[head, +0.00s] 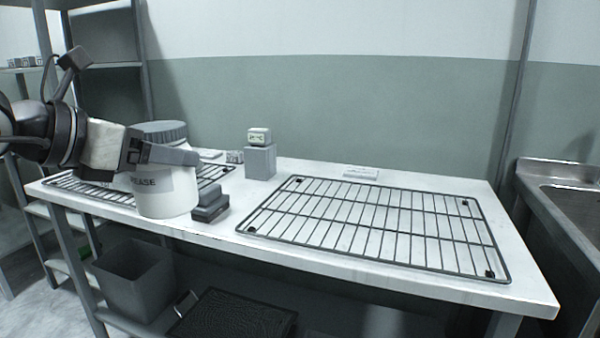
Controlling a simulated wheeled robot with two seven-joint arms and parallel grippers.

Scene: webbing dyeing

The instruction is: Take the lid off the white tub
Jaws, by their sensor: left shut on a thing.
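The white tub (168,198) stands at the left of the table near its front edge, with a label partly reading "GREASE". Its grey ribbed lid (163,130) is on top. My left gripper (172,154) comes in from the left and is shut on the tub's upper body, just below the lid. One finger lies across the front of the tub; the other finger is hidden behind it. The arm and gripper cover part of the tub and label. My right gripper is not in view.
A dark block (210,206) sits close to the tub's right. A wire rack (377,222) covers the right of the table (522,292); another (92,190) lies behind the tub. A small device (259,136) stands on a grey block (260,162). A sink (566,205) is at right.

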